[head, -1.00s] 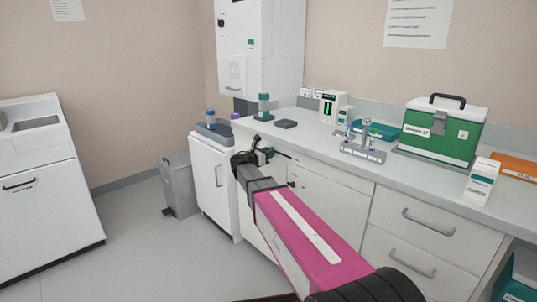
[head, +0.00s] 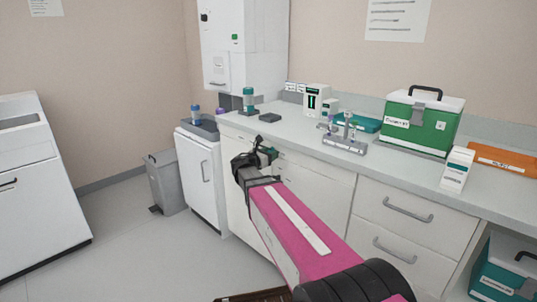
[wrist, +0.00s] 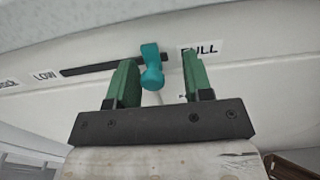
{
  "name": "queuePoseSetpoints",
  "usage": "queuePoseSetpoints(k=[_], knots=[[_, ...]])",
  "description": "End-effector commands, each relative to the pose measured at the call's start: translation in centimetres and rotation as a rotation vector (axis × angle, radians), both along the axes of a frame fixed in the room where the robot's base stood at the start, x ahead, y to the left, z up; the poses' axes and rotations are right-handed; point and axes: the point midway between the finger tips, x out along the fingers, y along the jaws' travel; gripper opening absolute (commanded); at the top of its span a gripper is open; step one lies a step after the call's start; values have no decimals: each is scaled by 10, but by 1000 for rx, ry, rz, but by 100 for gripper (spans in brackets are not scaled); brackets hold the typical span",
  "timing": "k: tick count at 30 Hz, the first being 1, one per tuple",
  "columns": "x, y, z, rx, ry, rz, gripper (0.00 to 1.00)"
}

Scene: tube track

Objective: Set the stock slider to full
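The stock slider's teal knob (wrist: 152,72) shows in the wrist view, on a dark slot (wrist: 100,66) in a white front panel. The label FULL (wrist: 202,49) is to the right of the knob and LOW (wrist: 45,75) is at the slot's left end. The knob stands near the slot's right end. My gripper (wrist: 160,66) is open with its green fingers on either side of the knob. The left finger is close to the knob, and a wider gap shows on the right. In the head view my gripper (head: 266,155) is at the counter's front, hiding the slider.
Drawers with handles (head: 408,209) are to the right. A grey bin (head: 166,180) stands left on open floor.

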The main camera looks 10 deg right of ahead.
Motion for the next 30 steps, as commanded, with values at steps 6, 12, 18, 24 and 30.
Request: queuePoseSetpoints(k=[6, 12, 18, 24, 30], knots=[[1, 1, 0, -1, -1, 3, 48], [-4, 9, 1, -1, 0, 6, 48], [-23, 36, 1, -2, 0, 7, 48], [-43, 66, 1, -1, -1, 6, 48], [-56, 85, 0, 0, 0, 4, 48]])
